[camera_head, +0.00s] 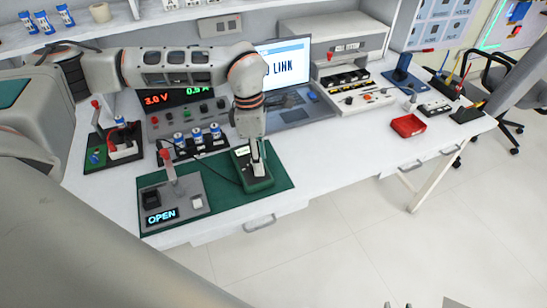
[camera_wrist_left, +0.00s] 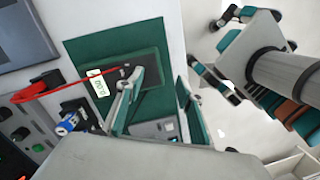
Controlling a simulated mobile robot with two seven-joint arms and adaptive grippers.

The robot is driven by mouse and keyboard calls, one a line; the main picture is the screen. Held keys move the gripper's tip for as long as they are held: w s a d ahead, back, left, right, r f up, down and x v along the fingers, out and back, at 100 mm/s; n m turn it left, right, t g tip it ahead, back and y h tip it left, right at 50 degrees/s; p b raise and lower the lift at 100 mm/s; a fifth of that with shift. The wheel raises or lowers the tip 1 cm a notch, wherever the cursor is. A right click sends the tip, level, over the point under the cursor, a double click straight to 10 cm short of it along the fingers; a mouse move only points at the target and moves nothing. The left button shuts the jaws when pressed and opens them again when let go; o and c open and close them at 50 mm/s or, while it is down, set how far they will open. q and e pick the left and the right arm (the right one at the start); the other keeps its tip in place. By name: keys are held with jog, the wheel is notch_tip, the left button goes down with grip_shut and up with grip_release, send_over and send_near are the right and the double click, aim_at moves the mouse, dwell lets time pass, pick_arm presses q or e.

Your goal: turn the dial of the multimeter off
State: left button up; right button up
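The multimeter (camera_head: 258,182) is a dark green box lying on the green mat at the front of the bench. In the left wrist view, the multimeter (camera_wrist_left: 148,66) shows a pale lit display and a red lead crossing it. My left gripper (camera_head: 257,161) points down over it and covers the dial; its setting cannot be read. In the left wrist view, my left gripper (camera_wrist_left: 158,78) has its fingers apart, with one finger over the meter. Contact cannot be told. My right gripper (camera_wrist_left: 208,48) hangs off the bench, fingers apart and empty.
A grey switch box (camera_head: 190,206) reading OPEN stands left of the meter. A power supply (camera_head: 180,115) and blue-white cells (camera_head: 197,135) stand behind. A laptop (camera_head: 288,72) and red tray (camera_head: 408,125) are to the right. The bench front right of the mat is clear.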

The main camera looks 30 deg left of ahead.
pick_arm(q)
jog(key=shift+y, duration=0.6)
jog(key=w+a, duration=0.1)
jog(key=w+a+r, duration=0.1)
jog(key=a, duration=0.1)
jog(key=shift+w+a+r, duration=0.1)
jog(key=shift+w+a, duration=0.1)
jog(key=shift+a, duration=0.05)
jog(key=shift+w+a, duration=0.1)
jog(key=shift+a, duration=0.05)
notch_tip(320, 180, down, 8)
jog(key=shift+r, duration=0.2)
jog(key=shift+c, duration=0.3)
grip_shut()
